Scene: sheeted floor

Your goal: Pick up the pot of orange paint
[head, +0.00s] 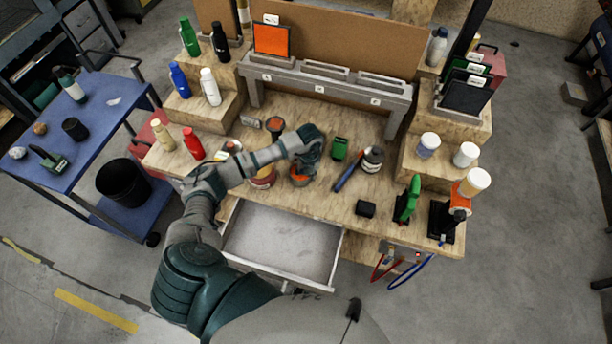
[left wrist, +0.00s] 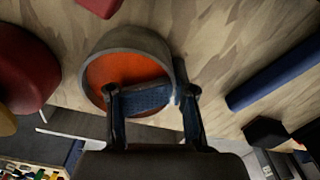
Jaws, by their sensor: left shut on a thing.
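The pot of orange paint (head: 299,181) stands on the wooden bench top, just behind the open drawer. In the left wrist view the pot (left wrist: 128,68) is a grey round pot with orange inside. My left gripper (head: 304,166) is over it from above and shut on it. In the left wrist view one fingertip of my left gripper (left wrist: 150,98) overlaps the orange opening and the other is beside the pot's right wall. The gripper hides part of the pot in the head view. My right gripper is not in view.
A dark red pot (head: 263,178) stands close left of the orange one. A blue-handled tool (head: 347,177), a green block (head: 339,148) and a grey jar (head: 372,159) lie to the right. The open drawer (head: 282,243) is in front. Wooden steps with bottles flank the bench.

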